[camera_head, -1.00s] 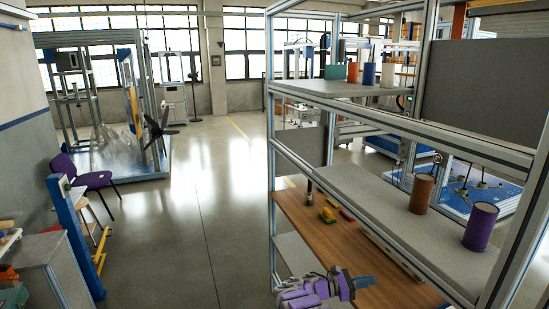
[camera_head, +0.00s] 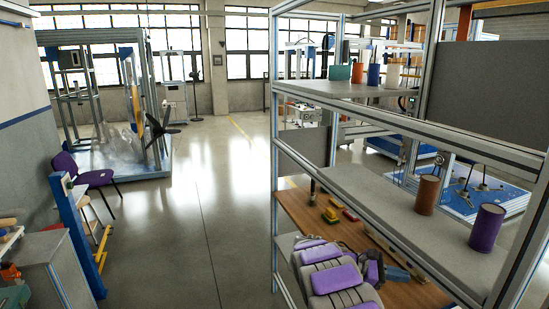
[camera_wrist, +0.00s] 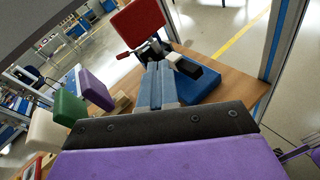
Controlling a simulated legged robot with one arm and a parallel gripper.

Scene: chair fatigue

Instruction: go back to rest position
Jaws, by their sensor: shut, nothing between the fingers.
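My gripper shows in the wrist view (camera_wrist: 158,70) as two blue-grey fingers lying side by side, shut with nothing between them. They point over a wooden tabletop (camera_wrist: 235,87). A blue object (camera_wrist: 203,88) lies just right of the fingers, and a small white and black block (camera_wrist: 184,66) is near their tips. I cannot tell whether the fingers touch either one. In the head view my purple-padded arm is folded at the lower middle, by the shelf rack, and hides most of my gripper.
The metal rack (camera_head: 408,213) with grey shelves stands right, over a wooden worktop (camera_head: 295,208). A brown can (camera_head: 427,195) and a purple can (camera_head: 486,228) stand on its shelf. A purple chair (camera_head: 92,177) is left. The floor (camera_head: 210,190) between is clear.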

